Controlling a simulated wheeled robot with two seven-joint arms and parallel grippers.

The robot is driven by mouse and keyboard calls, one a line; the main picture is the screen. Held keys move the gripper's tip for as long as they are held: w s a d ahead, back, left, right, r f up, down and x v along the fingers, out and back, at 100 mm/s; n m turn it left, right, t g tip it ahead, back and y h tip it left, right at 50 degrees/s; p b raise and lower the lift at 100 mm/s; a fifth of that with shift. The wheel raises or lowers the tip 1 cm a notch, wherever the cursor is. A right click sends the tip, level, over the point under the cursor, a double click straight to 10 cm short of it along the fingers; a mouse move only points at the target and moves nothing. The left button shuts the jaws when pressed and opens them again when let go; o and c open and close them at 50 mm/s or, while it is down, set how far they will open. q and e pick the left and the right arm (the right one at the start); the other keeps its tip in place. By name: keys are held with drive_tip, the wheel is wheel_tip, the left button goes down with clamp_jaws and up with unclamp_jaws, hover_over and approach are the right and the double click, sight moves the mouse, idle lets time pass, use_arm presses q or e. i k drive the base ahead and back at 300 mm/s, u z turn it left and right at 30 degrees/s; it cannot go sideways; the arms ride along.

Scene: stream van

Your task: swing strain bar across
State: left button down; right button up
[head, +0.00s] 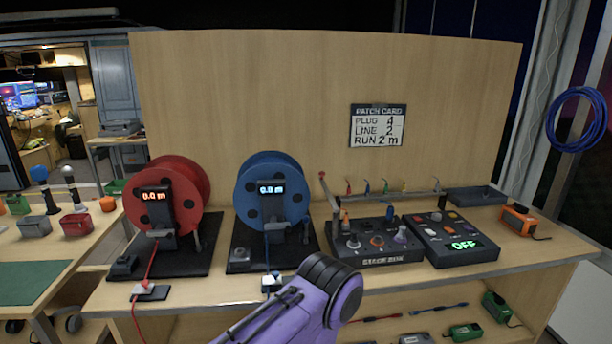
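A stage box (376,257) with several knobs and plugs on top stands on the bench right of the blue reel. A thin grey bar (329,192) with a red tip stands tilted up at the box's left end; it looks like the strain bar, raised and not lying across the box. An orange-topped plug (345,219) is close beside its foot. A purple and black arm part of mine reaches up from the bottom middle, in front of the bench edge. Neither gripper's fingers show.
A red reel (174,197) reading 0.0 m and a blue reel (270,190) stand at left. A box reading OFF (464,243) sits right of the stage box. A rail (385,193) with several small coloured plugs runs behind. A patch card (378,126) hangs on the panel.

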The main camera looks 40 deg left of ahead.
sight(334, 207)
drive_tip(key=u, duration=0.7)
